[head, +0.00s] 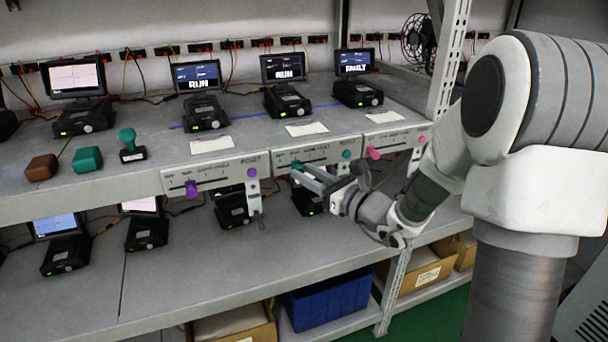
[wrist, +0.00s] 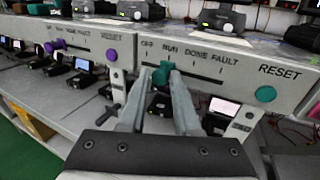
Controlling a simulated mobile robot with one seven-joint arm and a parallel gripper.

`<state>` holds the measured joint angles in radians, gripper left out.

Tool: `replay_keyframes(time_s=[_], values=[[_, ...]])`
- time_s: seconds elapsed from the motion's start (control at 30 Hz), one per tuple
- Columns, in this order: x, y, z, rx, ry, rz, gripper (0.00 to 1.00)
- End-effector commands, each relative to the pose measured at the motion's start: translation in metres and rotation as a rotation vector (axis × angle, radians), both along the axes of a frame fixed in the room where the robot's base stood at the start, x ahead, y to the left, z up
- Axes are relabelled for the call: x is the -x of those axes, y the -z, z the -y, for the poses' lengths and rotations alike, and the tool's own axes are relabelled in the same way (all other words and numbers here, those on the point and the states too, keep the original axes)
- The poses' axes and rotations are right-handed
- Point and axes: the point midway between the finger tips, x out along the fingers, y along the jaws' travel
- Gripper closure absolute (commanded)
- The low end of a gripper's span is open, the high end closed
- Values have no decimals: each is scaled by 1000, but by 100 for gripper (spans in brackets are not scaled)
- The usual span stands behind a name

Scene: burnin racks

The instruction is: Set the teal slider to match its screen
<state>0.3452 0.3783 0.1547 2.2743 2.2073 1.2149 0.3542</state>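The teal slider's knob (wrist: 163,73) stands on its grey panel (wrist: 210,72) by the RUN mark, left of DONE. My gripper (wrist: 162,78) has one finger on each side of the knob, and the knob appears to fill the gap. In the head view my gripper (head: 304,172) is at the left part of the middle panel, where the knob (head: 297,165) partly shows. The screen (head: 283,67) of the device above this panel carries large white letters, too blurred to read surely. A teal reset button (wrist: 265,94) is at the panel's right.
The left panel has a purple slider (head: 190,188); the right panel has a pink slider (head: 374,153). Paper cards (head: 306,129) and several devices with screens stand on the shelf. A brown block (head: 41,167), a teal block (head: 87,159) and a teal stamp (head: 130,146) stand at left.

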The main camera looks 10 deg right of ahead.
Motion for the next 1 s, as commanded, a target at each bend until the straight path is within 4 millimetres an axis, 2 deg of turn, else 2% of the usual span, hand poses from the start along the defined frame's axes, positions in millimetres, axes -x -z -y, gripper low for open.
replay_keyframes(time_s=[0.03,0.1,0.4,0.53,0.67,1.0], values=[[0,0,0,0,-1,0,57],[0,0,0,0,0,0,46],[1,0,0,1,0,1,46],[8,-1,7,1,2,1,46],[27,-1,22,0,5,0,46],[93,-1,73,0,6,-1,46]])
